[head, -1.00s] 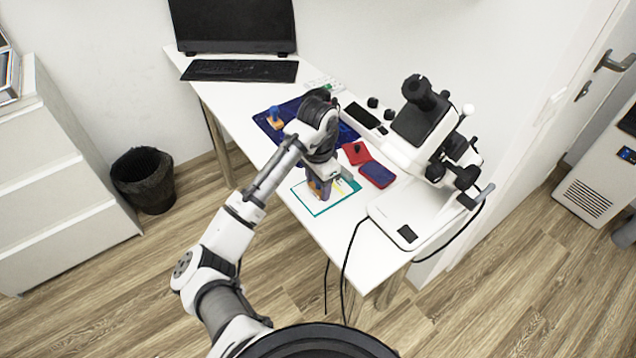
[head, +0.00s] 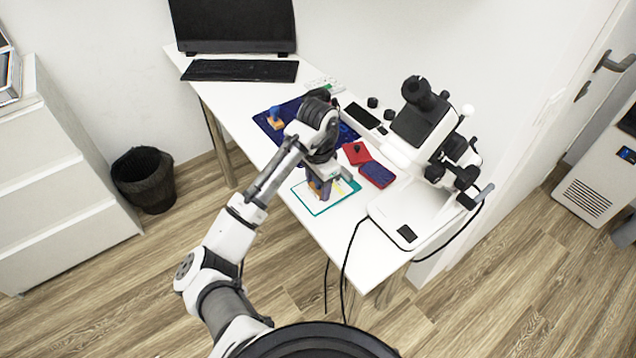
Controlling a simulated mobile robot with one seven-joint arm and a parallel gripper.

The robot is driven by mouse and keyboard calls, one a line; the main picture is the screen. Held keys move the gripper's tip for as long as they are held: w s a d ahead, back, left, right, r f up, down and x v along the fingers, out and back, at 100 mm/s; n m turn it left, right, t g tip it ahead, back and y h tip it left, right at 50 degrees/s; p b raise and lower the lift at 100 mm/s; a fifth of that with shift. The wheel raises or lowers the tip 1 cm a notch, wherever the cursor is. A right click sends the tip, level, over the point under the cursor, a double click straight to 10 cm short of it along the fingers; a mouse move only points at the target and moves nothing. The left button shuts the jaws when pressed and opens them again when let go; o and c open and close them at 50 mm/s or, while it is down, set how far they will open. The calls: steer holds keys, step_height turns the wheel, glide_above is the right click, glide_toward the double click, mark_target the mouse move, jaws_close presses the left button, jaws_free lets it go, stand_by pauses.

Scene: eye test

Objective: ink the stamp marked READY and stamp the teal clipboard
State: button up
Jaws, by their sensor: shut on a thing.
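The teal clipboard (head: 318,214) lies near the front edge of the white table, with white paper on it. My gripper (head: 320,186) is over the clipboard and shut on a stamp (head: 320,192), mostly hidden by the fingers. I cannot tell whether the stamp touches the paper, and its marking cannot be read. Another stamp (head: 275,119), with a blue handle and orange-brown base, stands on the dark blue mat. The open ink pad (head: 377,174), dark blue in a red case, lies right of the clipboard. Its red lid (head: 355,153) is beside it.
A white and black microscope (head: 425,130) stands right of the ink pad. A phone (head: 361,115) and small black knobs lie behind. A keyboard (head: 240,71) and laptop or monitor (head: 233,25) are at the far left end. A cable hangs over the front edge.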

steer(key=shift+r+p, duration=3.45)
steer(key=shift+r, duration=0.05)
